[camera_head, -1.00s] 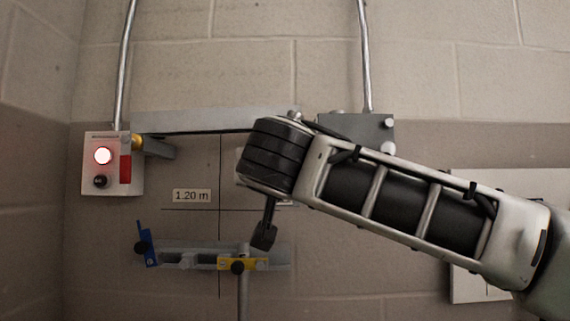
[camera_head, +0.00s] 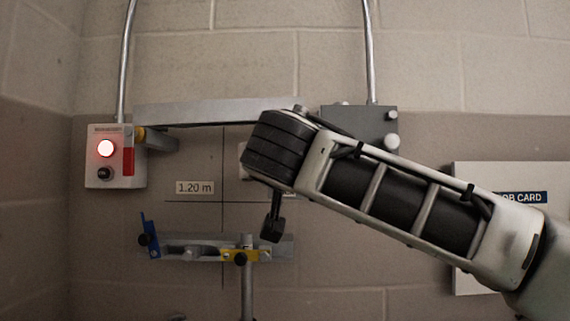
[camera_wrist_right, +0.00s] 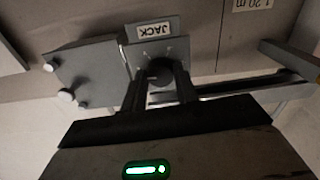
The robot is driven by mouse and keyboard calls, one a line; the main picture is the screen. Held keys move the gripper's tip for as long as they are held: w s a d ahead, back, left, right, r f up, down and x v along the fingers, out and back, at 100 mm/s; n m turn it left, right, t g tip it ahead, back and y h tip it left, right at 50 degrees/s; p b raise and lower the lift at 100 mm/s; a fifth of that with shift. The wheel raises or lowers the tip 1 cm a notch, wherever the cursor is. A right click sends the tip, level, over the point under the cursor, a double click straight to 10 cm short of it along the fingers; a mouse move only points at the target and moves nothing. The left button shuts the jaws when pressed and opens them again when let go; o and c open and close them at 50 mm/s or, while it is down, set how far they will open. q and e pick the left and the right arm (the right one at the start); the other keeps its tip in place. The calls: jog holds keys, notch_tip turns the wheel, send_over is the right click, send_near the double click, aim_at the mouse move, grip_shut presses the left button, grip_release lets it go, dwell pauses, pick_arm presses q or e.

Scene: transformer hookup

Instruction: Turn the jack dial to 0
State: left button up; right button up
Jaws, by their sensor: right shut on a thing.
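The jack dial (camera_wrist_right: 160,71) is a dark round knob on a grey plate (camera_wrist_right: 172,48) with a white JACK label (camera_wrist_right: 154,31), seen upside down in the right wrist view. My right gripper (camera_wrist_right: 160,84) is shut on the dial, one finger on each side. The fingers cover part of the knob, and I cannot read its setting or any scale numbers. In the head view my right wrist (camera_head: 280,148) hides the dial and the gripper. My left gripper is not in view.
A control box (camera_head: 115,157) with a lit red-white lamp (camera_head: 106,148) is at the left. A grey box (camera_head: 360,123) stands behind my arm. Below are a rail with blue (camera_head: 149,236) and yellow (camera_head: 240,256) clamps. A job card (camera_head: 520,197) hangs at right.

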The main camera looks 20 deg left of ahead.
pick_arm(q)
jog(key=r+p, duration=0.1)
jog(key=p, duration=0.2)
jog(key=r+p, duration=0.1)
jog(key=p, duration=0.2)
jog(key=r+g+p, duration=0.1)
jog(key=p, duration=0.1)
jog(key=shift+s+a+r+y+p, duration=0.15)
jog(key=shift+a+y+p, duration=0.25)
pick_arm(e)
jog(key=n, duration=1.8)
jog(key=shift+d+r+n, duration=0.1)
jog(key=shift+r+n, duration=0.1)
jog(key=shift+n, duration=0.2)
jog(key=shift+f, duration=0.1)
jog(key=o, duration=1)
jog(key=shift+s, duration=0.1)
